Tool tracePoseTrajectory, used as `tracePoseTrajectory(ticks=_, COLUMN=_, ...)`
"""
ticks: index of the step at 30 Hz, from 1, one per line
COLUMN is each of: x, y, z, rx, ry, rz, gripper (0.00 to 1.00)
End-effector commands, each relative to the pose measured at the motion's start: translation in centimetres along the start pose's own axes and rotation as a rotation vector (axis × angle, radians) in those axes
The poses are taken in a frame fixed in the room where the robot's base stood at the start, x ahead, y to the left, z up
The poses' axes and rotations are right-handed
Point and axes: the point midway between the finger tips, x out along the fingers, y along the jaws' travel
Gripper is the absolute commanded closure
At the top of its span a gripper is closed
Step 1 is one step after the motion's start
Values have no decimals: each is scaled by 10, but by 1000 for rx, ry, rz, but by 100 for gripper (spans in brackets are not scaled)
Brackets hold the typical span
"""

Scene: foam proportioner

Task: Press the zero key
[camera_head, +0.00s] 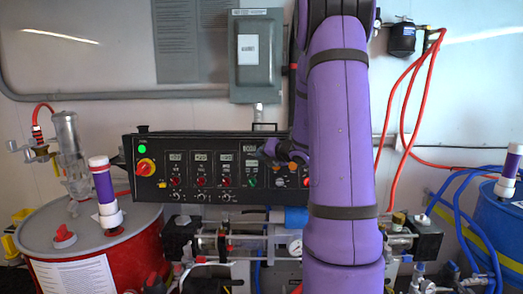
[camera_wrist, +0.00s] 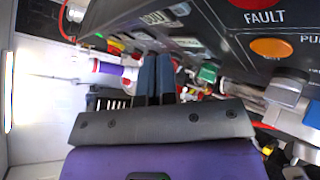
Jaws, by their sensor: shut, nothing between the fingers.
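The black control panel (camera_head: 215,193) runs across the middle of the head view, with a row of small displays, red knobs and buttons. No key marked zero is legible in either view. My gripper (camera_head: 268,150) is in front of the panel's right half, near the display (camera_head: 250,146) there; my purple arm hides the panel's right end. In the wrist view my gripper (camera_wrist: 154,62) shows two dark blue fingers together, with nothing between them. The panel face (camera_wrist: 228,32) is close by at upper right. I cannot tell whether the fingertips touch it.
A green button (camera_wrist: 208,72) lies right of the fingers in the wrist view. A red FAULT lamp (camera_wrist: 260,3) and an orange lamp (camera_wrist: 271,48) are further right. A red drum (camera_head: 105,255) stands left, a blue drum (camera_head: 500,220) right. Pipes and a gauge (camera_head: 295,247) sit below the panel.

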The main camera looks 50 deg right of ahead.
Motion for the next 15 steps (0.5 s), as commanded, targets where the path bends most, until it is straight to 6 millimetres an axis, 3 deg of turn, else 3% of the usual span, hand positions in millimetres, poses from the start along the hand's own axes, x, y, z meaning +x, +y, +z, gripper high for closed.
tracePoseTrajectory(ticks=7, x=-14, y=10, z=-12, rx=2, ry=2, rz=-1, gripper=100)
tracePoseTrajectory(ticks=15, x=-17, y=13, z=-12, rx=-1, ry=0, rz=0, gripper=100)
